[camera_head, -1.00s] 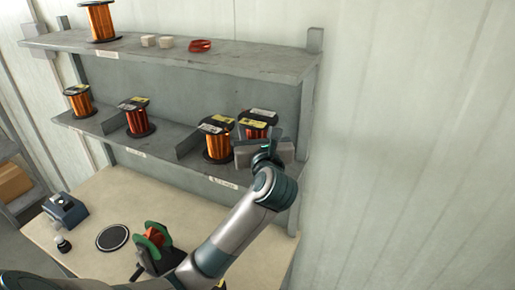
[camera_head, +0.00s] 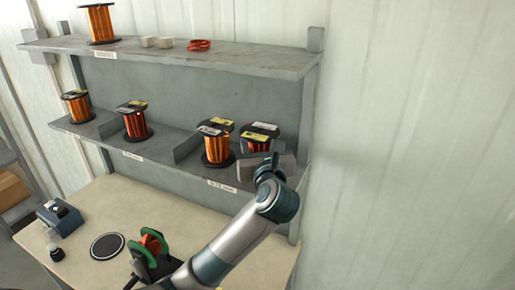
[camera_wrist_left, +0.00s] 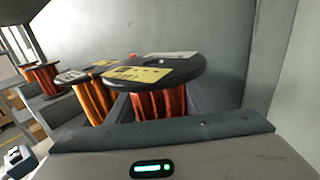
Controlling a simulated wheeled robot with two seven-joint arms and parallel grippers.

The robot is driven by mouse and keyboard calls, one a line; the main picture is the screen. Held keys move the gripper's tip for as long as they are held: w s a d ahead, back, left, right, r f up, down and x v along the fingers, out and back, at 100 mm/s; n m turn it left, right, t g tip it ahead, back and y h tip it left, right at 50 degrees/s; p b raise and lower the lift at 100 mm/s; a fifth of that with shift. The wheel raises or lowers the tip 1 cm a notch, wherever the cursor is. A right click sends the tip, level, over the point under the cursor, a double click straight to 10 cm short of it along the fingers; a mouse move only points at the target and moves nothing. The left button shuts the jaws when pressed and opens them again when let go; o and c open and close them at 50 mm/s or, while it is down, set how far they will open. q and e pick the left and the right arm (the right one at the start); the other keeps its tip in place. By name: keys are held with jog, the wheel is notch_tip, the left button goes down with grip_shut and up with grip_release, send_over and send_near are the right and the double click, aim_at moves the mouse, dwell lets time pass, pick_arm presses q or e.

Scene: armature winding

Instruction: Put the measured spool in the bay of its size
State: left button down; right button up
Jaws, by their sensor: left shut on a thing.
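A spool of dark red wire with black flanges and a yellow-and-white label (camera_head: 259,131) is at the right end of the middle shelf (camera_head: 160,150), in the right bay. My left gripper (camera_head: 262,158) is shut on it from the front. In the left wrist view this spool (camera_wrist_left: 158,103) stands upright just beyond the grey gripper body, which hides its lower part and the fingers. I cannot tell whether its base touches the shelf. An orange spool (camera_head: 216,150) stands close to its left in the same bay. My right gripper is not in view.
Another red spool (camera_head: 136,122) and an orange spool (camera_head: 77,107) stand further left on the middle shelf, past a divider. The top shelf (camera_head: 250,62) holds an orange spool, pale blocks and red rings. A winding fixture (camera_head: 150,250) and round pad (camera_head: 107,246) are on the table.

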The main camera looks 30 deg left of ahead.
pick_arm(q)
jog(key=shift+f, duration=0.3)
jog(key=shift+f, duration=0.15)
jog(key=c, duration=0.9)
grip_release()
jog(key=shift+s, duration=0.1)
jog(key=shift+r, duration=0.2)
jog(key=p+v, duration=0.2)
jog(key=v, duration=1)
jog(key=shift+f, duration=0.1)
